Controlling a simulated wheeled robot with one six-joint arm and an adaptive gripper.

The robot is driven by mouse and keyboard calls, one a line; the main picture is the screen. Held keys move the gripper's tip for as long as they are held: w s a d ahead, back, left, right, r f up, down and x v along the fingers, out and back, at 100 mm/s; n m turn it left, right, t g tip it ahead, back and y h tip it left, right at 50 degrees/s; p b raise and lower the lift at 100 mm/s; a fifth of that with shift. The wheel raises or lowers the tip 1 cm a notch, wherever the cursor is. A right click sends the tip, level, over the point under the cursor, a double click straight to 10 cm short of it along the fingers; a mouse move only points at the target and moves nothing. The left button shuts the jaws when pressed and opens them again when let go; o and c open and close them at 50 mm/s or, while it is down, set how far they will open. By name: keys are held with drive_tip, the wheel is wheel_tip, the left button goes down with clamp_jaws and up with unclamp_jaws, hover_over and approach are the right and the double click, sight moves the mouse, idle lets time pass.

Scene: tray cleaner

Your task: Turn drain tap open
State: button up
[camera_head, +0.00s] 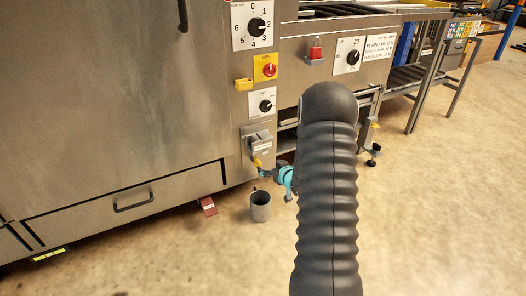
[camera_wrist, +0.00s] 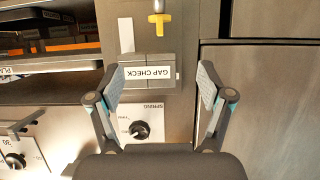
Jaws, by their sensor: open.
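A small yellow tap handle (camera_wrist: 159,20) shows at the top middle of the wrist view, beyond my fingertips. In the head view a yellow handle (camera_head: 257,162) sits low on the machine's front, just under a grey box. My gripper (camera_wrist: 158,85) is open and empty, its two fingers spread on either side of the grey box labelled GAP CHECK (camera_wrist: 148,72) in the picture. The fingertips are apart from the yellow handle. In the head view my dark arm hides most of the gripper; only teal parts (camera_head: 285,178) show.
A grey mug-like container (camera_head: 260,206) stands on the floor below the yellow handle. A red pedal (camera_head: 208,205) lies to its left. Dials and a red button (camera_head: 269,70) line the panel above. A drawer (camera_head: 130,203) is at left. The floor at right is clear.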

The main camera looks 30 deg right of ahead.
drive_tip(key=s+a+r+g+h+b, duration=0.1)
drive_tip(key=s+a+r, duration=0.3)
drive_tip(key=r, duration=0.4)
drive_tip(key=s+a+r+g+h+b, duration=0.1)
drive_tip(key=s+a+r, duration=0.3)
drive_tip(key=r, duration=0.5)
drive_tip(key=shift+s+m+g+h, duration=0.4)
drive_tip(key=shift+s+g, duration=0.5)
drive_tip(key=shift+s, duration=0.1)
drive_tip(key=s+a+f+m+g, duration=0.1)
drive_tip(key=s+g, duration=0.2)
drive_tip(key=s, duration=0.3)
drive_tip(key=s+a+f+g, duration=0.1)
drive_tip(key=s+f+g, duration=0.1)
drive_tip(key=s, duration=0.4)
drive_tip(key=s+a+r+n+y+p, duration=0.1)
drive_tip(key=s+a+r+p, duration=0.4)
drive_tip(key=s+a+r, duration=0.7)
drive_tip(key=s+r+y, duration=0.1)
drive_tip(key=s+r, duration=0.2)
drive_tip(key=s, duration=0.1)
drive_tip(key=shift+s+a+r+t, duration=0.2)
drive_tip(key=shift+a+t, duration=0.2)
